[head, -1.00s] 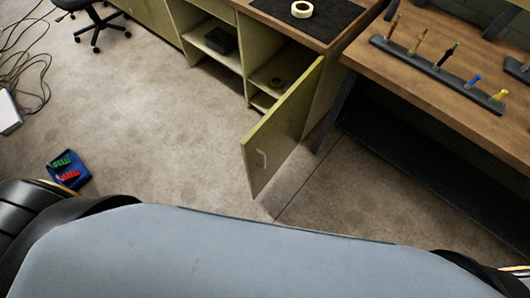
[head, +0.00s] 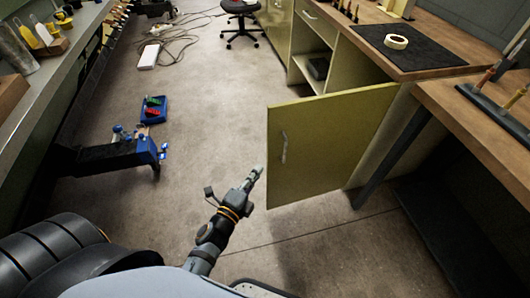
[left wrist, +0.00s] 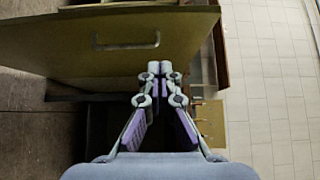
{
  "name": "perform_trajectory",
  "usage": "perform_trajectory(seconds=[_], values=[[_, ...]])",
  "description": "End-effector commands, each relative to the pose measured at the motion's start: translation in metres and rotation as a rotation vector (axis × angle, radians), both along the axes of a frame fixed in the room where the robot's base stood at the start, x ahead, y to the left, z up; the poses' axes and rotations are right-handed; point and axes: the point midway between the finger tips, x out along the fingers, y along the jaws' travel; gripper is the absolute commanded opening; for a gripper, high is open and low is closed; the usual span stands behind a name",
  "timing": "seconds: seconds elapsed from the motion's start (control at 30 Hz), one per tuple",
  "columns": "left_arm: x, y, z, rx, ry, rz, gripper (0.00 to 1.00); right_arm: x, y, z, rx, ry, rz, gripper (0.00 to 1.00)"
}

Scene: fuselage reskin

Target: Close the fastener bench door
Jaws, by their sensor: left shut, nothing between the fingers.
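The fastener bench door (head: 330,145) is a yellow-green panel with a metal handle (head: 284,147), standing swung open from the bench cabinet in the head view. The open shelves of the cabinet (head: 318,52) show behind it. My left gripper (head: 257,171) is shut and empty, just left of the door's free edge and below the handle. In the left wrist view the closed fingertips (left wrist: 160,68) are near the door (left wrist: 120,60), whose handle (left wrist: 126,42) lies beyond them; contact cannot be told. My right gripper is not in view.
A blue bin (head: 154,109) and a dark stand with blue parts (head: 125,155) are on the floor at left. A black mat with a tape roll (head: 396,42) is on the bench. A wooden table (head: 480,115) stands at right. The middle floor is clear.

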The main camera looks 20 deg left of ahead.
Motion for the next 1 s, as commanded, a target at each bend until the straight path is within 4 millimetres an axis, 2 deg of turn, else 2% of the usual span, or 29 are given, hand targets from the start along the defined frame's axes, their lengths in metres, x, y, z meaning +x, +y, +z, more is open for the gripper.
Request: perform_trajectory(seconds=[0.17,0.3,0.53,0.6,0.8,1.0], values=[[0.02,-0.003,0.004,-0.002,-0.002,0.001,0.0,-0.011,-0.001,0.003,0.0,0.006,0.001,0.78],[0.05,-0.007,0.005,-0.004,-0.002,0.001,0.0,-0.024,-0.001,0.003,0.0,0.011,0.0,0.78],[0.099,-0.014,0.002,-0.005,0.0,0.001,0.0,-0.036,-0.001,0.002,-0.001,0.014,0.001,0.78],[0.109,-0.007,0.0,0.0,0.0,-0.001,0.0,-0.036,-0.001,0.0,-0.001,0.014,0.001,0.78],[0.127,0.007,0.0,-0.003,0.001,0.001,0.0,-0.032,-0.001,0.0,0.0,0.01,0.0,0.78],[0.131,0.01,-0.001,-0.006,0.003,0.002,0.0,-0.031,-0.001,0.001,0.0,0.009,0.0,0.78]])
